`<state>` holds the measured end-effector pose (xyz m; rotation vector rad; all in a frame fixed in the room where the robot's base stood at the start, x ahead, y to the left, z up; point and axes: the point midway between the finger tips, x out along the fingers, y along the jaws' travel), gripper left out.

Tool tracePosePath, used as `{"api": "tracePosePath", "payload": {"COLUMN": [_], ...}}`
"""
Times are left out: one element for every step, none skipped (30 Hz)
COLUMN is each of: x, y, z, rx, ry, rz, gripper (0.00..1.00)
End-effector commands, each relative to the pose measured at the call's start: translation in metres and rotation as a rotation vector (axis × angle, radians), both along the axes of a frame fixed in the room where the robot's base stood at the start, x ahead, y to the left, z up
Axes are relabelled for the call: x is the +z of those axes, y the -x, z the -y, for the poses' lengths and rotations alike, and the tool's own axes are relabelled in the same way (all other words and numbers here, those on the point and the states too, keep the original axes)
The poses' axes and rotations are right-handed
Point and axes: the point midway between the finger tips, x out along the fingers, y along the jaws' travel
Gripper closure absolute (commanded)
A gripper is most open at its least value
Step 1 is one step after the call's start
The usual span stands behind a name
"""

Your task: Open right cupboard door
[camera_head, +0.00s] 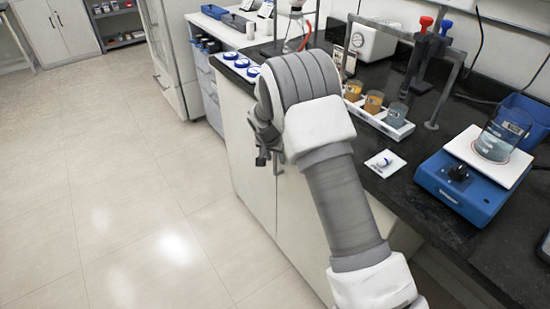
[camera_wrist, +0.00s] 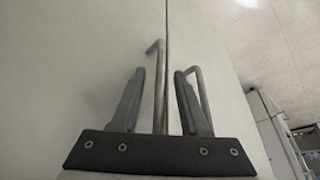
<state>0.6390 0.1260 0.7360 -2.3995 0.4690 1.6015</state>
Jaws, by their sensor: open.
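The pale cupboard doors under the bench show in the head view (camera_head: 240,165), partly hidden by my arm. In the wrist view a dark seam parts two door panels, with a grey bar handle (camera_wrist: 160,60) on the panel left of the seam (camera_wrist: 90,60). A second bar handle (camera_wrist: 199,85) sits on the panel right of it, partly behind my right finger. My gripper (camera_wrist: 160,78) is open, with the first handle between its fingers. Finger contact with it is unclear. In the head view my gripper (camera_head: 264,155) is beside the door fronts. The doors look closed.
The black bench top (camera_head: 400,180) holds a blue stirrer (camera_head: 465,185) with a beaker, a white rack (camera_head: 390,125) of coloured beakers and a small white dish (camera_head: 385,163). The tiled floor (camera_head: 120,180) left of the cupboard is clear.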

Motion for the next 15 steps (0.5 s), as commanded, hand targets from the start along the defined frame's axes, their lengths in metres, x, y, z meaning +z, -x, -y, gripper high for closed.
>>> {"api": "tracePosePath", "payload": {"x": [0.0001,0.0002,0.0002,0.0003,0.0003,0.0003,0.0003,0.0004,0.0004,0.0004,0.0004,0.0004,0.0004,0.0005,0.0005], "y": [-0.0001,-0.0001,0.0000,0.0000,0.0000,0.0000,0.0000,0.0001,0.0001,0.0001,0.0002,0.0001,0.0002,0.0002,0.0002], "z": [-0.0001,-0.0001,0.0000,0.0000,0.0000,0.0000,0.0000,-0.0001,-0.0001,-0.0001,0.0000,-0.0001,0.0000,0.0000,0.0000], "rx": [0.000,0.000,0.000,0.000,0.000,0.000,0.000,0.000,0.000,0.000,0.000,0.000,0.000,0.000,0.000], "ry": [0.000,0.000,0.000,0.000,0.000,0.000,0.000,0.000,0.000,0.000,0.000,0.000,0.000,0.000,0.000], "rz": [0.000,0.000,0.000,0.000,0.000,0.000,0.000,0.000,0.000,0.000,0.000,0.000,0.000,0.000,0.000], "gripper": [0.55,0.55,0.55,0.55,0.57,0.64,0.70,0.75,0.82,0.88,0.93,1.00,1.00,1.00,1.00]}}
